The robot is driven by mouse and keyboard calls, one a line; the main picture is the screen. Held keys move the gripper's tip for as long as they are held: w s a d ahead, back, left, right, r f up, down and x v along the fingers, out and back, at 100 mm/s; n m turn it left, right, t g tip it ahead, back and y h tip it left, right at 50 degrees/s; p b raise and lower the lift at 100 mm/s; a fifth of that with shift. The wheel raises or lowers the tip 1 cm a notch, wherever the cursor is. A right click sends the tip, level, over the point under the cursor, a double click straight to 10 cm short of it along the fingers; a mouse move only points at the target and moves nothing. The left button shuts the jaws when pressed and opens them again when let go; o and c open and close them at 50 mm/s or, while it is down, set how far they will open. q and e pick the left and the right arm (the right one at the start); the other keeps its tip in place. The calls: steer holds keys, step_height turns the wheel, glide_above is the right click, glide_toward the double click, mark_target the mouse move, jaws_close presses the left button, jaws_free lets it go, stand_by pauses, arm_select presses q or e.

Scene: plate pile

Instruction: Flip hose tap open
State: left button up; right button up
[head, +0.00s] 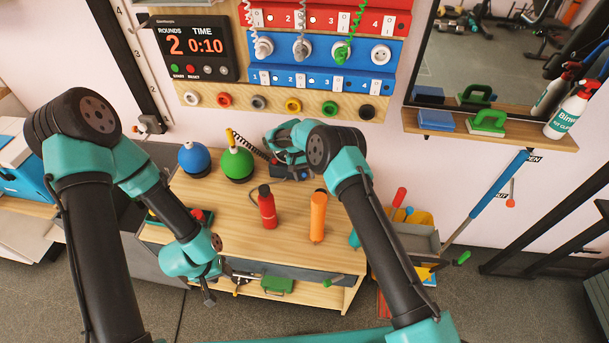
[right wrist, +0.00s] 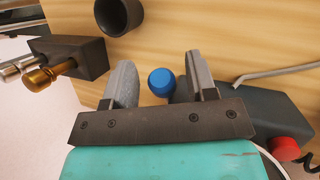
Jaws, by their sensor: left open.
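A round blue knob (right wrist: 162,83) shows in the right wrist view, in front of a wooden surface, beside a dark grey body (right wrist: 245,110) with a red knob (right wrist: 288,150). I cannot tell for certain whether this is the hose tap. My right gripper (right wrist: 160,62) has its fingers either side of the blue knob, with a gap on each side. In the head view the right hand is at the back of the bench, and its wrist hides part of what is there. My left gripper (head: 208,293) is open and empty, low at the bench's front left.
The wooden bench (head: 225,215) carries a red bottle (head: 267,207), an orange bottle (head: 318,215), a blue ball-shaped pump (head: 194,160) and a green one (head: 237,164). In the right wrist view, a dark block with metal fittings (right wrist: 75,60) and a dark ring (right wrist: 118,14) are close by.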

steer(key=shift+r, duration=0.1)
step_height(320, 180, up, 4)
steer(key=shift+s+f, duration=0.1)
steer(key=shift+f, duration=0.1)
steer(key=s+a+r, duration=0.1)
steer(key=s, duration=1.4)
steer(key=shift+s+a, duration=0.2)
steer(key=shift+s, duration=0.2)
steer(key=shift+r, duration=0.1)
steer(key=w+d+m+t+y, duration=0.1)
steer(key=w+t, duration=0.1)
steer(key=w, duration=0.3)
steer(key=w+m+t+y, duration=0.1)
steer(key=w+t+y, duration=0.1)
steer(key=w, duration=0.3)
steer(key=w+d+m+t+y, duration=0.1)
steer(key=w+m+y, duration=0.1)
steer(key=w, duration=0.3)
steer(key=shift+w+d+r+t, duration=0.25)
steer(key=shift+d+r+t, duration=0.1)
steer(key=shift+t, duration=0.05)
steer(key=shift+f, duration=0.1)
